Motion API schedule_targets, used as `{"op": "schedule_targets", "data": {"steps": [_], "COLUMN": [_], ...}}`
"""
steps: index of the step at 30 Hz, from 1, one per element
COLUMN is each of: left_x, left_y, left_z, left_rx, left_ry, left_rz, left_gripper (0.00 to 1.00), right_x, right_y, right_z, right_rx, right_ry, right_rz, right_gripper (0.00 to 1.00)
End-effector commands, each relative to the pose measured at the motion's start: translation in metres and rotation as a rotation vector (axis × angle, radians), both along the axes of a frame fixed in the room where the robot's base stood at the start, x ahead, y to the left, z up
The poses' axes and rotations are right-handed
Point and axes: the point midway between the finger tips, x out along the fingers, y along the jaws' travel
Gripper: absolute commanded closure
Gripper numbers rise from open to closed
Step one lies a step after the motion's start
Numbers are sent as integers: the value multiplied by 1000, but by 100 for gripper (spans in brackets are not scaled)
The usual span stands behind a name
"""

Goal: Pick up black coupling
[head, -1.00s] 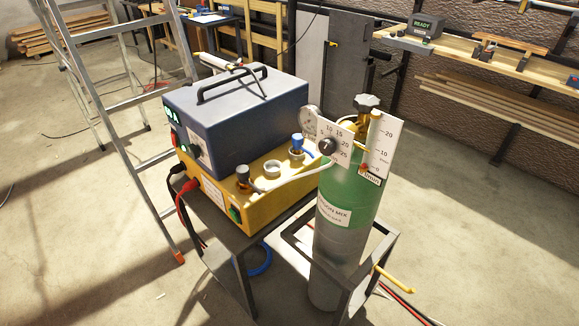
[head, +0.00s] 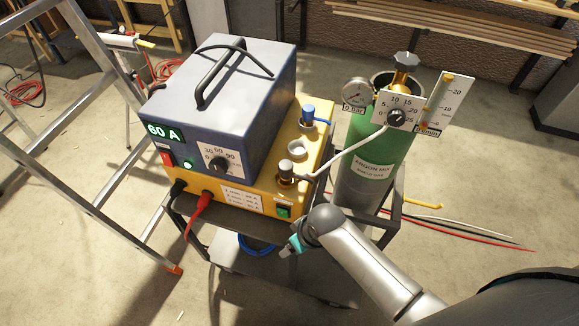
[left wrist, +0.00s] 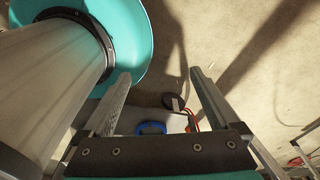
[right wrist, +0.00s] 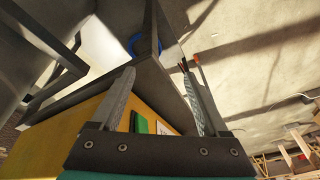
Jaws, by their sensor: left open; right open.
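The coupling with a dark grey-black cap and brass base (head: 286,171) stands upright on the front right of the yellow unit (head: 262,187) in the head view. A white hose runs from it to the gas bottle. My right gripper (right wrist: 160,72) is open and empty, low by the yellow unit's front, whose green switch shows close to its fingers. My left gripper (left wrist: 160,73) is open and empty above the floor, outside the head view. The coupling shows in neither wrist view.
A blue coupling (head: 307,114) and an empty ring socket (head: 297,149) sit behind on the yellow unit. The blue-grey welder (head: 220,105) stands left, the green gas bottle (head: 372,150) right. A ladder (head: 85,150) stands at the left. Red and black cables hang in front.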

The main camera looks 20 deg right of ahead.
Motion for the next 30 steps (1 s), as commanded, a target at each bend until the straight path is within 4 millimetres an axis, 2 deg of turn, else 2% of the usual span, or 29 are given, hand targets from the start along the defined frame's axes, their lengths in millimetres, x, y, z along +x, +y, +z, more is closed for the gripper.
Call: {"op": "schedule_targets", "data": {"steps": [1,5,11,16,22,30], "left_x": [-1,-1,-5,-5,-5,-4], "left_y": [-1,-2,-9,-11,-9,-6], "left_z": [5,13,15,18,24,28], "left_rx": [-2,-3,-12,-15,-12,-8], "left_ry": [1,3,9,8,8,7], "left_rz": [0,1,1,0,-1,-2], "left_gripper": [5,5,5,5,5,5], "right_x": [7,22,50,75,99,124], "right_y": [5,22,36,42,33,-2], "right_z": [23,80,113,152,208,274], "right_rx": [7,23,20,-10,-97,-225], "right_ry": [-14,-37,-30,-24,18,103], "right_rz": [23,109,251,388,569,704], "right_gripper": [22,22,22,22,22,22]}}
